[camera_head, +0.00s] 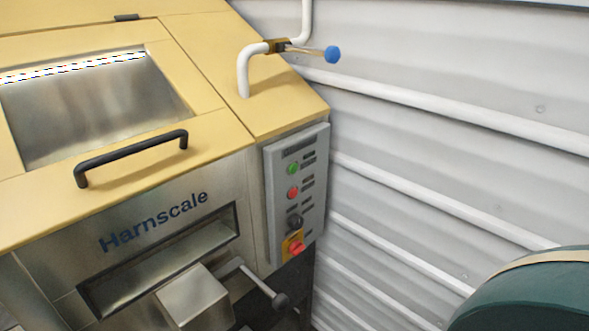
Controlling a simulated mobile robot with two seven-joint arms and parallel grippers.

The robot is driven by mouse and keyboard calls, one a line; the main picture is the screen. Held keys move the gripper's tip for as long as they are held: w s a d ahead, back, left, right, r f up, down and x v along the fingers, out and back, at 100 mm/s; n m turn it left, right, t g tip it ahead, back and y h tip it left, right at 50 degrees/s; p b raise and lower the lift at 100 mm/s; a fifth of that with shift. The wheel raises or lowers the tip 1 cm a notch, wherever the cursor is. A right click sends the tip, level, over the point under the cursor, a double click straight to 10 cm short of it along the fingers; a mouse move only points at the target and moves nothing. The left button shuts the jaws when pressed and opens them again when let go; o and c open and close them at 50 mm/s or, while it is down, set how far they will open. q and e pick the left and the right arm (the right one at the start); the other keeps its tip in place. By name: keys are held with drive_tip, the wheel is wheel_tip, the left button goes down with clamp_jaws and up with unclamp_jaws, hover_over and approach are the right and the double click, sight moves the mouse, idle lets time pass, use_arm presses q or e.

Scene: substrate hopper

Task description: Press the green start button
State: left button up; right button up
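The green start button (293,169) is a small round button near the top of a grey control panel (315,165) on the front right of the machine. A red button (292,192) sits just below it. Lower down are a black knob (295,221) and a red rotary switch on a yellow plate (297,247). Nothing covers the green button. Neither of my grippers shows in the head view.
The yellow-topped Harnscale hopper (200,110) has a black lid handle (130,156) and a lever with a black ball (280,300). A white pipe with a blue-ended valve handle (333,54) rises above the panel. A dark green rounded object (535,295) is at lower right, before a white ribbed wall (450,165).

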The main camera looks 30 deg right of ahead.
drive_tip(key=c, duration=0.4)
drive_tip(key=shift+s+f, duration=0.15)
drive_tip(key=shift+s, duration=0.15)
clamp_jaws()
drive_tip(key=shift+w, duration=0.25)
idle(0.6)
